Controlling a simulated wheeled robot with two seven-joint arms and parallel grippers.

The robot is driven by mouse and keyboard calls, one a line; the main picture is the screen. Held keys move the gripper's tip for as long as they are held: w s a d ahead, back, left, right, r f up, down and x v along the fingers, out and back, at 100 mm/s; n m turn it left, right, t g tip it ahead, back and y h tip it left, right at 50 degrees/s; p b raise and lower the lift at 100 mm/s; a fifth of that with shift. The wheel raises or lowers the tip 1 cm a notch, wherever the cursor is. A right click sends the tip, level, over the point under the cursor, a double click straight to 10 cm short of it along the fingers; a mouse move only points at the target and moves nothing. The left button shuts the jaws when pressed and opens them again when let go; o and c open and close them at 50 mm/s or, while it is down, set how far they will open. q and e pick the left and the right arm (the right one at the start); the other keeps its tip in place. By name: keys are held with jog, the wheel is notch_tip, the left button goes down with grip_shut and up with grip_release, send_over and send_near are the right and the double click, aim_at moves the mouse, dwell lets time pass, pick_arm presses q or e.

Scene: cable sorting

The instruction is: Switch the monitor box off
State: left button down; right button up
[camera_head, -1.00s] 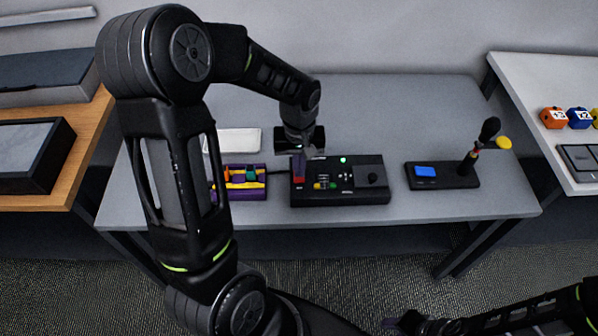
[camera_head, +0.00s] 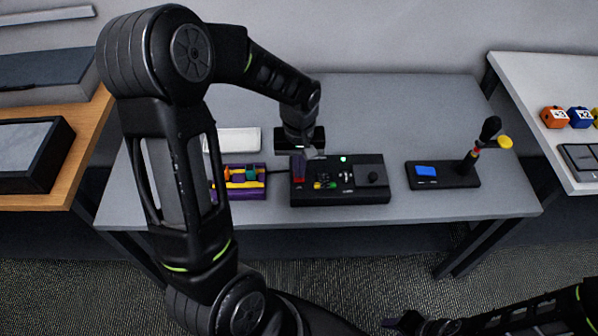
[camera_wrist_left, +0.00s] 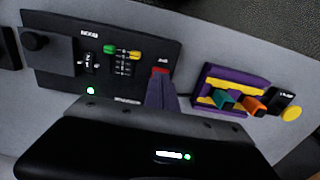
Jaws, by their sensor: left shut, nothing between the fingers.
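The monitor box (camera_head: 345,196) is a flat black box at the front middle of the grey table. Its green light (camera_head: 343,159) is lit, and also shows lit in the left wrist view (camera_wrist_left: 90,91). A red switch (camera_head: 299,180) sits at its left end; it also shows in the left wrist view (camera_wrist_left: 160,71). My left gripper (camera_head: 298,160) is shut and empty, its purple fingertips (camera_wrist_left: 162,88) right at the red switch and partly hiding it. I cannot tell whether they touch. My right gripper (camera_head: 398,323) is low at the bottom edge, its jaws unclear.
A purple box with coloured plugs (camera_head: 238,194) stands just left of the monitor box, with a white block (camera_head: 238,140) behind. A black base with a blue pad (camera_head: 425,171) and a tool stand is to the right. The table's back right is clear.

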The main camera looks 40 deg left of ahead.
pick_arm(q)
jog(key=shift+f+b, duration=0.55)
jog(key=shift+f, duration=0.2)
jog(key=shift+r, duration=0.2)
jog(key=shift+r+p, duration=2.6)
jog(key=shift+r, duration=0.8)
